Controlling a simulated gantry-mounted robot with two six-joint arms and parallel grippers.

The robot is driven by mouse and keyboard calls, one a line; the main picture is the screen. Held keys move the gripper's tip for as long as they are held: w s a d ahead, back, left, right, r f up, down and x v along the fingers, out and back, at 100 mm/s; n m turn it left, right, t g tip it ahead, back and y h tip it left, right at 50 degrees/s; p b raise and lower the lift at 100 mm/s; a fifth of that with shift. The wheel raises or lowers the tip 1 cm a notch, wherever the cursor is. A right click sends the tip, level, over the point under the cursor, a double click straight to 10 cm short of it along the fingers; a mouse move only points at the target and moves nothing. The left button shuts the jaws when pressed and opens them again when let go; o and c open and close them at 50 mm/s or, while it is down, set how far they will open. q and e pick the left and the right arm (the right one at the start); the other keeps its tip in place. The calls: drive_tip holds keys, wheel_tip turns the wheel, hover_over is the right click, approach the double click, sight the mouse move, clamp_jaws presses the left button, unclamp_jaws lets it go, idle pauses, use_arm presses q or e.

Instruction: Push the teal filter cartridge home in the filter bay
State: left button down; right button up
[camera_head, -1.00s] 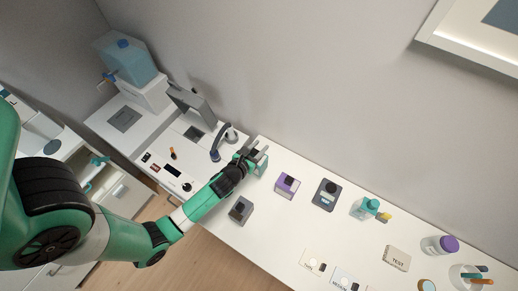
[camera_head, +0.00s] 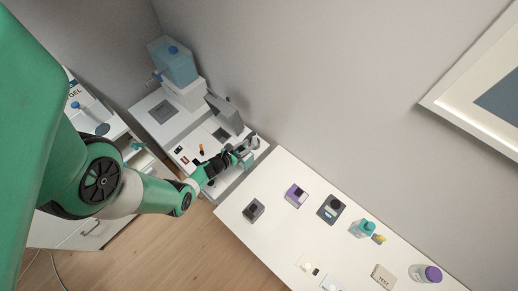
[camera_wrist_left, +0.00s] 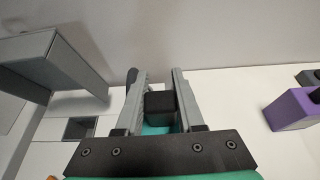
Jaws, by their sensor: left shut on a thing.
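My left gripper (camera_head: 248,148) is shut on the teal filter cartridge. In the left wrist view its two grey fingers (camera_wrist_left: 160,98) stand on either side of the cartridge's black grip (camera_wrist_left: 160,106), with a strip of the teal body (camera_wrist_left: 158,130) below. The filter bay looks like the dark square opening (camera_head: 221,134) in the white unit, below a raised grey flap. The opening also shows in the left wrist view (camera_wrist_left: 80,129), left of the held cartridge and apart from it. The cartridge's lower part is hidden. My right gripper is not in view.
The raised grey flap (camera_head: 225,111) stands behind the opening. A blue water tank (camera_head: 173,62) is at the back left.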

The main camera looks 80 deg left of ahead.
use_arm(q)
drive_tip(key=shift+s+a, duration=1)
drive_tip(key=shift+s, duration=0.25)
drive_tip(key=shift+w+d, duration=0.2)
drive_tip(key=shift+w, duration=0.05)
drive_tip(key=w+d+r+m+t+h+p, duration=0.1)
drive_tip(key=w+d+r+m+h, duration=0.3)
drive_tip(key=w+d, duration=0.3)
drive_tip(key=w+d+r+m+t+h+p, duration=0.25)
drive_tip(key=w+d+r+h, duration=0.2)
drive_tip(key=d, duration=0.45)
drive_tip(key=d+r+m+g+h, duration=0.2)
drive_tip(key=d+r+m+h, duration=0.4)
drive_tip(key=d+r, duration=0.9)
drive_tip(key=shift+w+d+g, duration=0.25)
drive_tip(key=shift+d+g, duration=0.1)
drive_tip(key=shift+d, duration=0.05)
drive_tip(key=shift+a+r+m, duration=0.1)
drive_tip(key=shift+m, duration=0.15)
